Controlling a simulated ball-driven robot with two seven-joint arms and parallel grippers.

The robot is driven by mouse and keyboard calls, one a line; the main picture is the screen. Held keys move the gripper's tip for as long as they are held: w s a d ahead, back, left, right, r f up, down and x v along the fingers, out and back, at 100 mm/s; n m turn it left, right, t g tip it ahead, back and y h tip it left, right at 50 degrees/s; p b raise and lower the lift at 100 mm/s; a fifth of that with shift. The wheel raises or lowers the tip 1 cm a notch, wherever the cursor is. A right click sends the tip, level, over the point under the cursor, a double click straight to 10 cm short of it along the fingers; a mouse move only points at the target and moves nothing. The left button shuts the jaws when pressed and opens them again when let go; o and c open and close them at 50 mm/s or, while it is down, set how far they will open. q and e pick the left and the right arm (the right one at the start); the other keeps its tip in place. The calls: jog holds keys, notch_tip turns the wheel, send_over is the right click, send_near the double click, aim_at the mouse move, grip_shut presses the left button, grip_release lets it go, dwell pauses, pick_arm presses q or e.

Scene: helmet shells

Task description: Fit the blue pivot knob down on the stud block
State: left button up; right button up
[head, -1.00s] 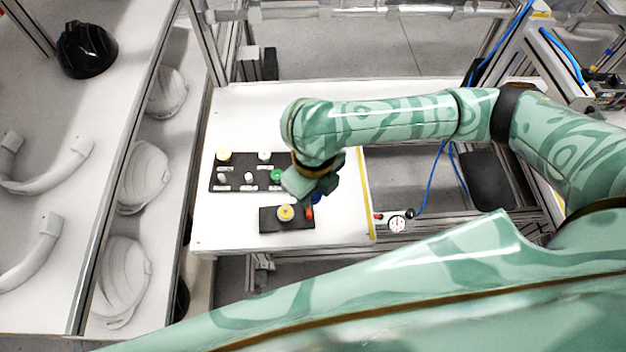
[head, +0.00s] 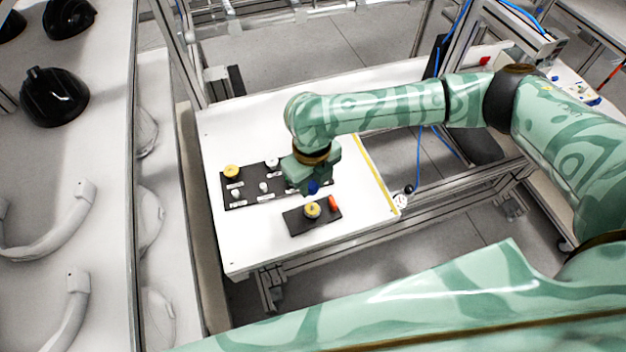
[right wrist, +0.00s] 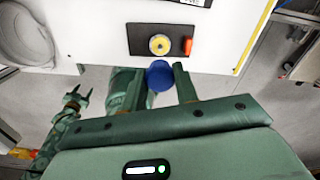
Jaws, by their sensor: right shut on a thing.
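The blue pivot knob (head: 313,187) is in my right gripper (head: 311,183), which is shut on it. It also shows as a round blue shape between the fingers in the right wrist view (right wrist: 160,75). The small dark block (head: 295,224), seemingly the stud block, lies on the white table and carries a yellow round piece (head: 312,209) and an orange-red piece (head: 334,203). The held knob appears just behind the yellow piece in the head view; its height above the block is unclear. My left gripper (right wrist: 75,96) shows open and empty in the right wrist view.
A longer dark board (head: 237,203) with a yellow knob (head: 232,171) and several light studs lies behind and left of the block, partly covered by my right gripper. The white table (head: 250,245) is clear in front.

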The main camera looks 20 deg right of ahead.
jog(key=shift+d, duration=0.1)
jog(key=shift+a, duration=0.2)
jog(key=shift+p, duration=0.5)
notch_tip(320, 180, down, 6)
jog(key=b, duration=0.3)
jog(key=shift+d+r, duration=0.1)
pick_arm(q)
jog(key=shift+s+d+f, duration=0.15)
jog(key=shift+d+f, duration=0.1)
jog(key=shift+f, duration=0.3)
jog(key=shift+s+d+f, duration=0.15)
jog(key=shift+d+f, duration=0.1)
jog(key=shift+f, duration=0.25)
jog(key=shift+r, duration=0.1)
jog(key=shift+r+p, duration=0.3)
jog(key=shift+p, duration=0.05)
jog(key=shift+w+r, duration=0.1)
jog(key=shift+r+p, duration=0.2)
jog(key=shift+p, duration=0.1)
